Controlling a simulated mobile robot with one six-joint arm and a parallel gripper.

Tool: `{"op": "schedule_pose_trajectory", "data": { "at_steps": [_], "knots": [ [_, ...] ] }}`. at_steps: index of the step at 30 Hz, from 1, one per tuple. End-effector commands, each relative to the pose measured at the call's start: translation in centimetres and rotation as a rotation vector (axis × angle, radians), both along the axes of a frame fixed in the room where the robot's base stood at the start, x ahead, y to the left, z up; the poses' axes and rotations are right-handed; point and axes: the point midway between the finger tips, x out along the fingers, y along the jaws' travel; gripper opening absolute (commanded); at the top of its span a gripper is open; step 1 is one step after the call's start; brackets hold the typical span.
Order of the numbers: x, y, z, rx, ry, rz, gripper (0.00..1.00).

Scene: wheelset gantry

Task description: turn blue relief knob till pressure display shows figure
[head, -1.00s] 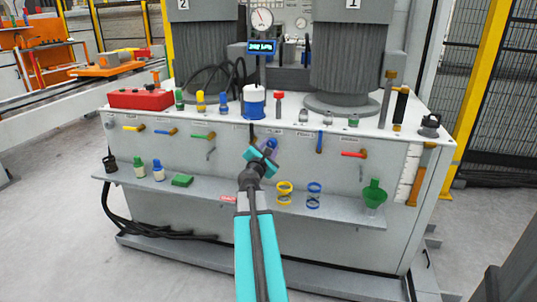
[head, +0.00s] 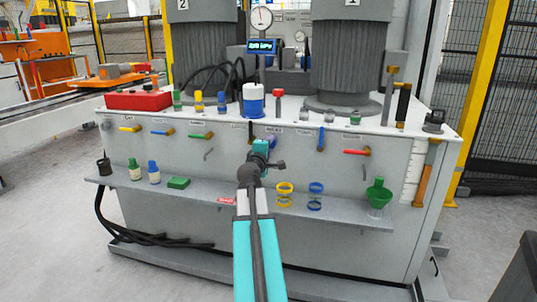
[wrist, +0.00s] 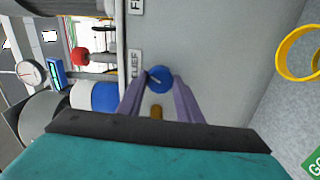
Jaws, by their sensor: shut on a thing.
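The blue relief knob (wrist: 159,78) is on the grey front panel in the wrist view, with a pale line on its face. The two purple fingers of my gripper (wrist: 160,84) close on it from both sides. In the head view my gripper (head: 270,143) is at the panel and mostly hides the knob. The pressure display (head: 262,47) is a blue box with lit characters above the cabinet; its figure is too blurred to read surely. It also shows in the wrist view, seen sideways (wrist: 57,74).
A round dial gauge (head: 262,18) sits above the display. Coloured handles, such as a red one (head: 355,152), line the panel. A shelf below holds bottles, a green block (head: 178,183), yellow and blue rings and a green funnel (head: 378,193). A brass-coloured part (wrist: 156,111) is close to the knob.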

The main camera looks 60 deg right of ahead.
Motion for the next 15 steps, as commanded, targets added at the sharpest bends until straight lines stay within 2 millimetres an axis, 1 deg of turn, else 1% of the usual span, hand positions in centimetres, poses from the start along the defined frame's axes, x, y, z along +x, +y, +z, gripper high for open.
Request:
{"op": "schedule_pose_trajectory", "data": {
  "at_steps": [1, 9, 15],
  "knots": [
    [-0.53, -0.37, -0.38, 0.013, -0.041, -0.013, 0.10],
    [-0.54, -0.36, -0.26, 0.083, -0.266, -0.013, 0.10],
    [-0.56, -0.36, -0.18, 0.121, -0.384, -0.013, 0.10]
  ]
}}
